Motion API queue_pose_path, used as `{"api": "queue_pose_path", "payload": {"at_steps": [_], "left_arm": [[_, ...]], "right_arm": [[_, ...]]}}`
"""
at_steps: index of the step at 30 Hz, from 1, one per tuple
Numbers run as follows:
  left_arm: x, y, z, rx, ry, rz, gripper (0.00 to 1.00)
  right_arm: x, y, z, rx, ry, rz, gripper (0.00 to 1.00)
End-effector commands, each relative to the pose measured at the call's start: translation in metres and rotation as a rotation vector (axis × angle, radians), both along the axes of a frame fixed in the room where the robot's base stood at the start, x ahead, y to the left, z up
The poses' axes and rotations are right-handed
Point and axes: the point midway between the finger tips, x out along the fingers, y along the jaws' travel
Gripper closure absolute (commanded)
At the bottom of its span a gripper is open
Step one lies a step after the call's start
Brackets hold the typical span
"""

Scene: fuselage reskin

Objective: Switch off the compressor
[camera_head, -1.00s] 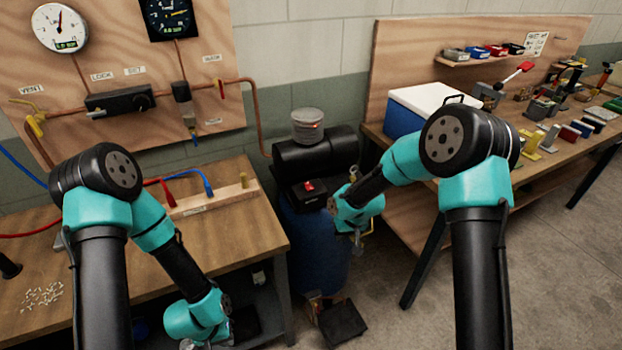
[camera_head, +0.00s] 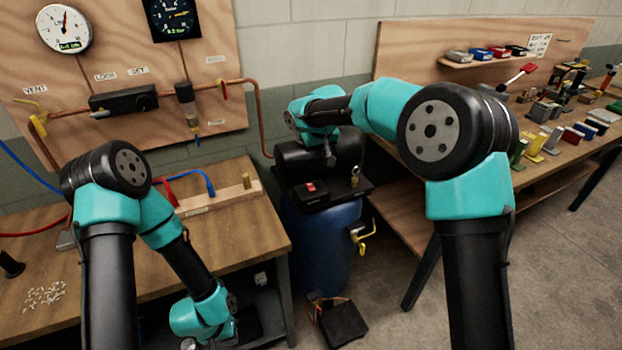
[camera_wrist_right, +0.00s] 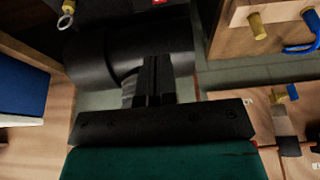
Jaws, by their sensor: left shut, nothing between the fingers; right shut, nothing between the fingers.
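The compressor has a blue tank (camera_head: 322,240) and a black motor cylinder (camera_head: 300,160) beyond the bench's right end. A black box with a red switch (camera_head: 311,187) sits at its front; the switch also shows at the top edge of the right wrist view (camera_wrist_right: 160,2). I cannot read the switch's position. My right gripper (camera_head: 330,157) is shut and empty, fingers pointing down at the black cylinder, behind and apart from the switch. In the right wrist view its fingers (camera_wrist_right: 156,82) overlap the cylinder (camera_wrist_right: 130,48). My left gripper (camera_head: 190,344) is shut and empty at the bottom edge, mostly hidden.
A brass ring-pull valve (camera_head: 354,177) stands right of the switch, and a yellow-handled valve (camera_head: 362,238) sticks out of the tank. The wooden bench (camera_head: 225,235) lies left. A tool bench (camera_head: 560,150) stands right. A black box (camera_head: 342,322) is on the floor.

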Motion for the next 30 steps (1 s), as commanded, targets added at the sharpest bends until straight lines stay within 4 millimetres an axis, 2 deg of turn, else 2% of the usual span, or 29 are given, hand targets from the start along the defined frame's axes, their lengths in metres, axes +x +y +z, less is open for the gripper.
{"api": "queue_pose_path", "payload": {"at_steps": [8, 24, 30], "left_arm": [[0.0, 0.0, 0.0, 0.0, 0.0, 0.0, 1.0], [0.0, 0.0, 0.0, 0.0, 0.0, 0.0, 1.0], [0.0, 0.0, 0.0, 0.0, 0.0, 0.0, 1.0]], "right_arm": [[0.004, 0.002, -0.015, 0.0, 0.002, 0.0, 1.0], [0.03, 0.014, -0.098, 0.0, 0.003, 0.0, 1.0], [0.033, 0.015, -0.125, 0.0, 0.003, -0.001, 1.0]]}}
